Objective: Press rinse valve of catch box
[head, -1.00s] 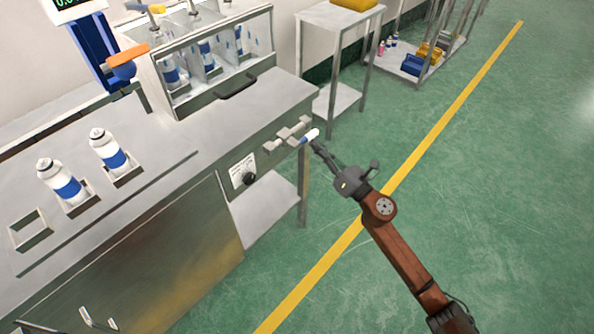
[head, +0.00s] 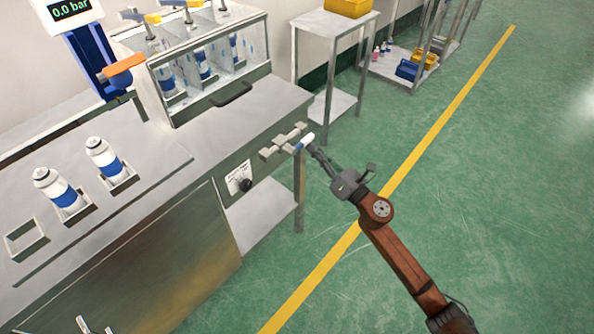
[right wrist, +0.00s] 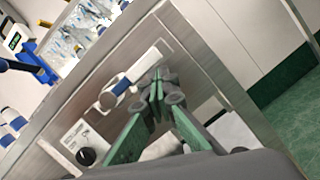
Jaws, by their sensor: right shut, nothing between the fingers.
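The catch box (head: 213,74) is a clear-walled metal-framed box on the bench, with blue-labelled containers inside and yellow-and-blue levers (head: 187,4) on top. A pale metal valve fitting (head: 275,147) with a white-and-blue handle (head: 304,142) sticks out from the bench front; it also shows in the right wrist view (right wrist: 121,86). I cannot tell for certain which part is the rinse valve. My right gripper (head: 313,150) is shut and empty, its tips close to the handle's end. In the right wrist view the tips (right wrist: 157,82) lie beside the fitting; contact is unclear.
Below the fitting is a black knob (head: 245,185) on a white label plate. Two white-and-blue cans (head: 58,190) stand in holders on the bench (head: 150,215), left of the box. A gauge (head: 75,8) reads 0.0 bar. Green floor (head: 480,200) is open at right.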

